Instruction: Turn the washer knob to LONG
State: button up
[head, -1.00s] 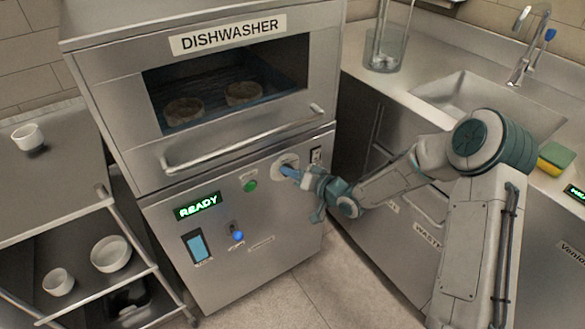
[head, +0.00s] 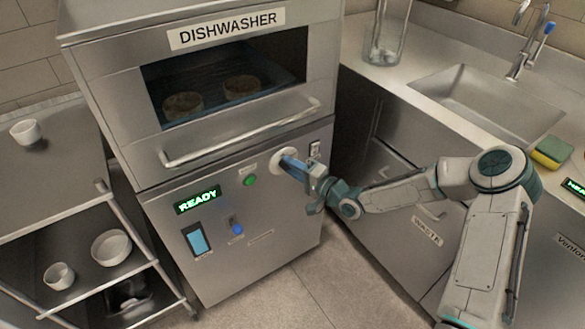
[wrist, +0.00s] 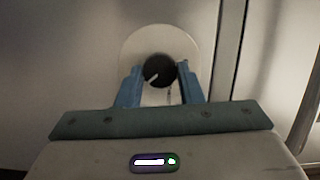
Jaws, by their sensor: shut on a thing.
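The washer knob (wrist: 158,72) is a round black dial with a white pointer line, set on a pale round plate (wrist: 133,46) on the dishwasher's front. In the wrist view the pointer slants toward the lower left. My gripper (head: 284,160) is at the plate, and its two blue fingers (wrist: 158,82) are shut on the knob, one on each side. In the head view the fingers hide the knob. I cannot read any setting label around it.
A cart with white bowls (head: 111,247) stands left. The sink counter (head: 430,60) is at right.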

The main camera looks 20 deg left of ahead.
jog(key=shift+w+r, duration=0.1)
dwell(0.4)
jog(key=o, duration=1)
jog(key=shift+c, duration=0.2)
jog(key=v, duration=1.4)
jog(key=shift+a, duration=0.1)
